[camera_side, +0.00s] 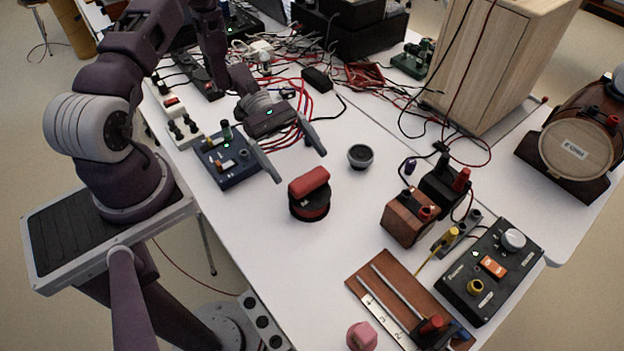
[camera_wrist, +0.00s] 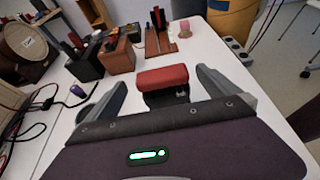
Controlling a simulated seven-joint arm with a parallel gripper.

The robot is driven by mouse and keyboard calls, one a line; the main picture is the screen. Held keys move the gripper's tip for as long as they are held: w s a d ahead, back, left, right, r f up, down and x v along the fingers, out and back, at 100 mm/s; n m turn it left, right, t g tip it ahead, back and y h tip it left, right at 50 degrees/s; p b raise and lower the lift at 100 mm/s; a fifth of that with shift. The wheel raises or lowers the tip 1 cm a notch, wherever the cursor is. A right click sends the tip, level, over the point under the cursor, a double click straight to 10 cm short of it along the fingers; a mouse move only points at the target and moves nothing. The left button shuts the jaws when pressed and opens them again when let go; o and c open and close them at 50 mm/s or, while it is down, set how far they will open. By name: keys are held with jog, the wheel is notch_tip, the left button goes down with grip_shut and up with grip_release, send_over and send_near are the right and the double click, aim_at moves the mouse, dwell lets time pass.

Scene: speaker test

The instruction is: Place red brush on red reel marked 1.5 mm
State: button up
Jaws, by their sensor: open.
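A red brush (camera_side: 309,181), a short rounded block, lies across the top of a dark red reel (camera_side: 311,207) on the white table in the side view. In the wrist view the red brush (camera_wrist: 162,76) sits between the fingers, with the dark reel (camera_wrist: 166,97) partly visible below it. The reel's marking is too small to read. My gripper (camera_side: 298,166) is open and empty, above and behind the brush in the side view. Its two fingers (camera_wrist: 158,88) stand apart on either side of the brush in the wrist view, and I see no contact.
A small dark round speaker (camera_side: 360,156) stands right of the reel. A blue box (camera_side: 228,160) is to its left. Wooden and black terminal blocks (camera_side: 411,217) and a black control box (camera_side: 490,268) stand to the right. Tangled cables (camera_side: 300,95) lie behind. Table around the reel is clear.

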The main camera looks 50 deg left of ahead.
notch_tip(320, 180, up, 17)
jog(key=s+m+g+y, duration=0.2)
jog(key=m+y, duration=0.5)
jog(key=m, duration=0.1)
jog(key=s+d+r+m+t+y, duration=0.3)
jog(key=s+r+m+t+y, duration=0.3)
jog(key=s+r+m, duration=0.4)
jog(key=s+r+t, duration=0.1)
jog(key=s+r, duration=0.1)
jog(key=s, duration=0.1)
jog(key=shift+s+d+r+t+y, duration=0.2)
jog(key=shift+s+t+y, duration=0.1)
